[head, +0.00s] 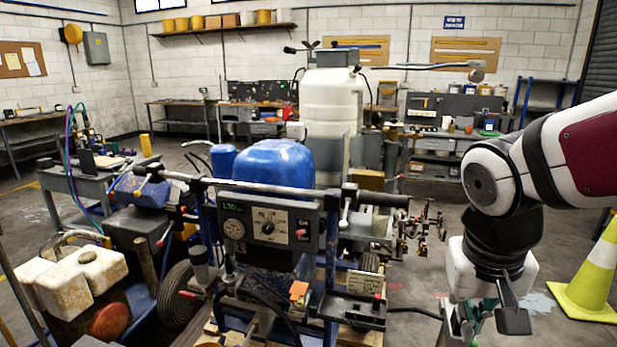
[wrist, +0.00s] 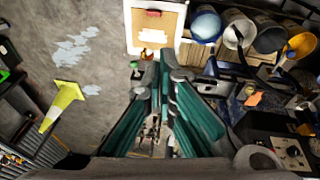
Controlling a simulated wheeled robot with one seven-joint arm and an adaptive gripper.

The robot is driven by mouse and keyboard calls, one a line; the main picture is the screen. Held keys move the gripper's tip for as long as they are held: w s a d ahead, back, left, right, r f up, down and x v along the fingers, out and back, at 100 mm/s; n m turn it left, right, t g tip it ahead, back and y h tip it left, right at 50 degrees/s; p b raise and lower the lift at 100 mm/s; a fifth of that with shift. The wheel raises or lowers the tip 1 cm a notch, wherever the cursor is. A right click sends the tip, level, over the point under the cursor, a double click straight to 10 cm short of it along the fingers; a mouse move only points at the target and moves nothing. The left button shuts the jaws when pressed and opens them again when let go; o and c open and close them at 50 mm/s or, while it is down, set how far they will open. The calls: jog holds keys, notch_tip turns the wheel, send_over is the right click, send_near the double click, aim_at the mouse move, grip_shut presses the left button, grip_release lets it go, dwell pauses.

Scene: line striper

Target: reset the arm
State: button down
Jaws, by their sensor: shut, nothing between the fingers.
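My arm comes in from the right edge of the head view and bends downward at a black joint. My gripper (head: 465,325) hangs low at the bottom right, beside the line striper (head: 270,225), and is partly cut off by the frame's lower edge. In the wrist view my gripper (wrist: 156,78) shows its green-and-grey fingers pointing up the picture. It is shut with no object held. The line striper's control panel (wrist: 285,150) is at the lower right of the wrist view, apart from the fingers.
A yellow-and-white cone (head: 590,275) stands on the floor at the right, and also shows in the wrist view (wrist: 62,105). A white tank (head: 332,100) stands behind the striper. Bare floor (wrist: 95,70) lies left of the fingers.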

jog(key=s+a+r+n+t+y, duration=0.1)
jog(key=s+a+r+n+t, duration=0.1)
jog(key=s, duration=0.6)
notch_tip(320, 180, up, 3)
jog(key=shift+s+a+f+t+y, duration=0.15)
jog(key=shift+a+t+y, duration=0.25)
jog(key=shift+a+t, duration=0.15)
dwell(0.8)
